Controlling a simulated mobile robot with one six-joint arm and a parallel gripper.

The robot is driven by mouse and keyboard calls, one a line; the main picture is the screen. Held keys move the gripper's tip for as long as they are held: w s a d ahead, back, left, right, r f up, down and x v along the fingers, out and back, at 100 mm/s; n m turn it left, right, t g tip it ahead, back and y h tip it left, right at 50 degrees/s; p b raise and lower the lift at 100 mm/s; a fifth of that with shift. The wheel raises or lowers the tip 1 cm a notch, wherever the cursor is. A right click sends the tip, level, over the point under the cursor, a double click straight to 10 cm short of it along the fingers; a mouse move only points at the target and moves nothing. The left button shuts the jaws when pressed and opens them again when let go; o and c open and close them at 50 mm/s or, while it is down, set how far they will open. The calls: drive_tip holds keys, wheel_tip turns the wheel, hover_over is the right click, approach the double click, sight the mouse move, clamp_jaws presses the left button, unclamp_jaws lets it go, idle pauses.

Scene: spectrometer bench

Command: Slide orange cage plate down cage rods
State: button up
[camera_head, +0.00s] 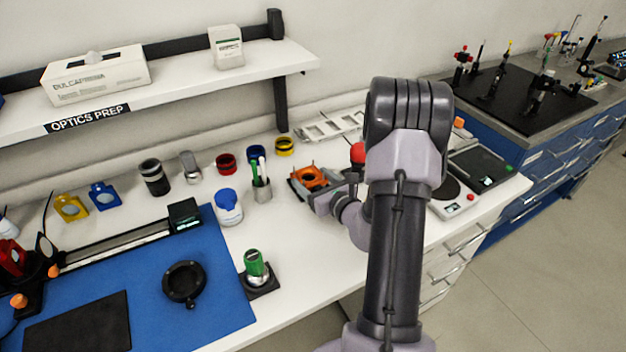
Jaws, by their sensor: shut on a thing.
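Dark parts show around and below the plate. The cage rods are too small and too covered to make out clearly, so I cannot tell how high the plate sits on them. My arm covers the bench just to the right.
A cup of pens (262,190) and a white jar with a blue lid (228,207) stand left of the plate. A yellow ring (284,147) lies behind it. A white tray (333,126) is at the back. Bare bench lies in front.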

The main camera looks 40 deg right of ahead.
drive_tip(key=o, duration=1.7)
drive_tip(key=p+v, duration=0.1)
drive_tip(key=v, duration=0.4)
drive_tip(key=p+v, duration=0.2)
drive_tip(key=v, duration=0.4)
drive_tip(key=r+p+v, duration=0.1)
drive_tip(key=p+v, duration=0.1)
drive_tip(key=v, duration=0.3)
drive_tip(key=shift+s+p, duration=0.35)
drive_tip(key=shift+p, duration=0.1)
drive_tip(key=shift+s+a+f, duration=0.2)
drive_tip(key=shift+s+f, duration=0.1)
